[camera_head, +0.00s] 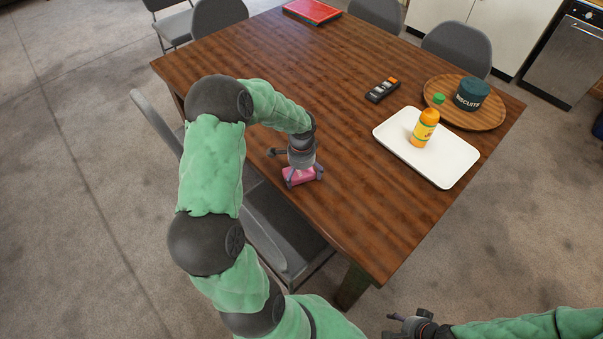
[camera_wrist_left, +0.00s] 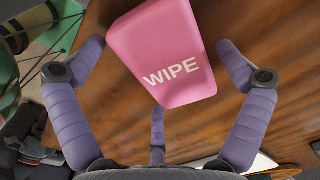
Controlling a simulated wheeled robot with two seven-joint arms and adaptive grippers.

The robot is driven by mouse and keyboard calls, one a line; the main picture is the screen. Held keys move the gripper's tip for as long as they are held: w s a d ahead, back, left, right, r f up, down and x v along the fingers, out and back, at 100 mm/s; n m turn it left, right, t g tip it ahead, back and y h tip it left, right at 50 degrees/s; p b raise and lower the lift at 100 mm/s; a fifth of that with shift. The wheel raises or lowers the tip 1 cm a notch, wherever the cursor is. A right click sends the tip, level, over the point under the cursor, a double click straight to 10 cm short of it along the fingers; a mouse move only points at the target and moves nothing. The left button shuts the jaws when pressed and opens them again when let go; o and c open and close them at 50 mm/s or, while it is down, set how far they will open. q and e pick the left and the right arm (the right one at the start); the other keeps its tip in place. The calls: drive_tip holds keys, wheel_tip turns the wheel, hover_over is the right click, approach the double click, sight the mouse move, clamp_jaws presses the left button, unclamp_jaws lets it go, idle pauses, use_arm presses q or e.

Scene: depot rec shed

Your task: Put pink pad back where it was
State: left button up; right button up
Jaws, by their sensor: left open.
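The pink pad (camera_head: 299,175) lies at the near left edge of the brown wooden table (camera_head: 330,205). My left gripper (camera_head: 302,177) is right over the pad, pointing down. In the left wrist view its fingers (camera_wrist_left: 157,75) are open on either side of the pad, with space between them and its sides. My right gripper (camera_head: 393,326) is at the bottom of the head view, off the table; its finger gap is not clear.
A white tray (camera_head: 452,165) holds an orange bottle (camera_head: 425,129). Behind it a round wooden tray (camera_head: 490,112) holds a dark green biscuit tin (camera_head: 471,93). A black remote-like object (camera_head: 382,90) and a red flat box (camera_head: 312,11) lie farther back. Grey chairs surround the table; its middle is clear.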

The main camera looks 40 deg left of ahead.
sight(302, 174)
use_arm(q)
wheel_tip(302, 174, up, 12)
drive_tip(key=p, duration=0.4)
drive_tip(key=shift+r, duration=0.2)
idle(0.5)
